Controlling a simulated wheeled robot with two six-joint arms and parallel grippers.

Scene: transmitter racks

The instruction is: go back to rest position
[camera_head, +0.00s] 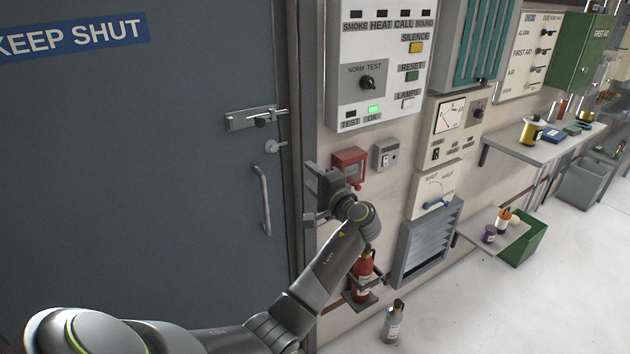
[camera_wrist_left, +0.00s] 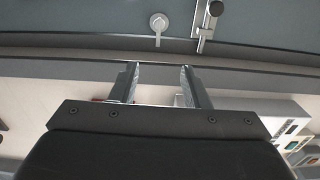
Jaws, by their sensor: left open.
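My left gripper (camera_head: 313,200) is in front of the wall beside the door frame, with its arm reaching up from the bottom left. In the left wrist view its two fingers (camera_wrist_left: 158,86) stand apart with nothing between them. The grey door (camera_head: 150,180) is at the left, with a bolt latch (camera_head: 255,118), a key escutcheon (camera_head: 273,146) and a pull handle (camera_head: 262,200). The latch (camera_wrist_left: 207,22) and the escutcheon (camera_wrist_left: 158,24) also show beyond the fingers in the left wrist view. My right gripper is not in view.
A red call box (camera_head: 350,163) is on the wall just behind the gripper. A red extinguisher (camera_head: 364,272) stands in a bracket below my forearm. A grey bottle (camera_head: 393,322) stands on the floor. Shelves (camera_head: 545,148) line the wall at the right. The floor at lower right is clear.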

